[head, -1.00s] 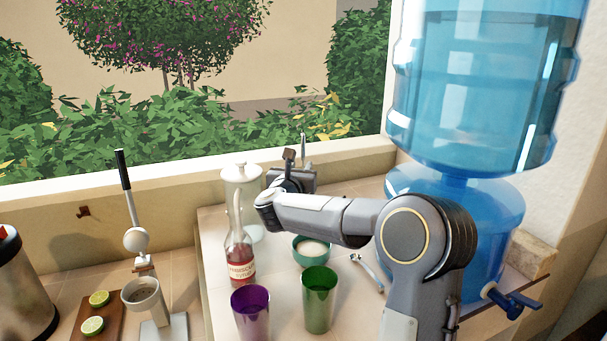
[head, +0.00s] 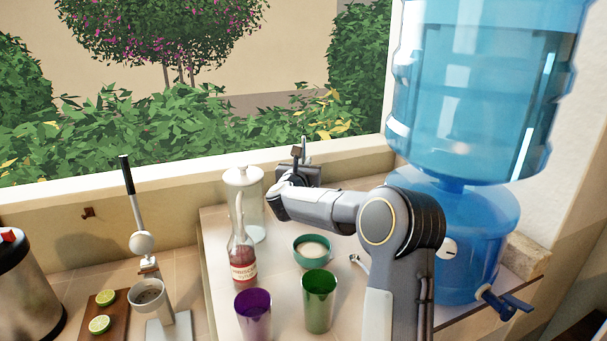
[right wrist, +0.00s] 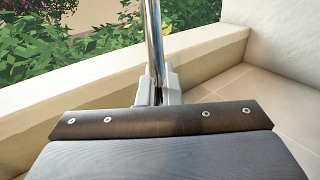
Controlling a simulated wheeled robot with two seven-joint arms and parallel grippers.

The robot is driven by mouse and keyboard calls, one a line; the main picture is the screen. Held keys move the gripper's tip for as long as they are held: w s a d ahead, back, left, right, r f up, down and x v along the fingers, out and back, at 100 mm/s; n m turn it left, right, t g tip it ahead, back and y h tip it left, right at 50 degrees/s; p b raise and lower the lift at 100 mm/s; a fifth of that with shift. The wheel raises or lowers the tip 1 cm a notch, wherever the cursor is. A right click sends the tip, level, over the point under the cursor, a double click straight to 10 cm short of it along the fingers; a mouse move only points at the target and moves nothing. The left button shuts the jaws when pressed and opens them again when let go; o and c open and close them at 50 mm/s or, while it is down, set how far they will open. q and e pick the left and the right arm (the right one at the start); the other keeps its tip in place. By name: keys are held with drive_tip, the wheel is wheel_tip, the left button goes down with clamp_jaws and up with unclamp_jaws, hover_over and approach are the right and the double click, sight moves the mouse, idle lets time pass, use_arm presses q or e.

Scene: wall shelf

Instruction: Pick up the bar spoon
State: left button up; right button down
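The bar spoon (right wrist: 153,40) is a thin shiny metal rod, upright in the right wrist view. My right gripper (right wrist: 157,88) has its two pale fingers closed around the rod. In the head view, the right gripper (head: 298,172) is above the back of the counter by the window sill, and the top of the spoon sticks up behind it. The lower part of the spoon is hidden by the gripper and arm. My left gripper is not in view.
A glass jar (head: 243,180) and a red syrup bottle (head: 243,262) stand left of my right arm. A teal bowl (head: 312,250), green cup (head: 319,300) and purple cup (head: 253,315) are in front. A blue water dispenser (head: 470,220) stands close on the right.

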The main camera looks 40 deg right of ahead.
drive_tip(key=shift+r, duration=0.1)
wheel_tip(320, 180, up, 18)
drive_tip(key=p, duration=0.1)
idle(0.8)
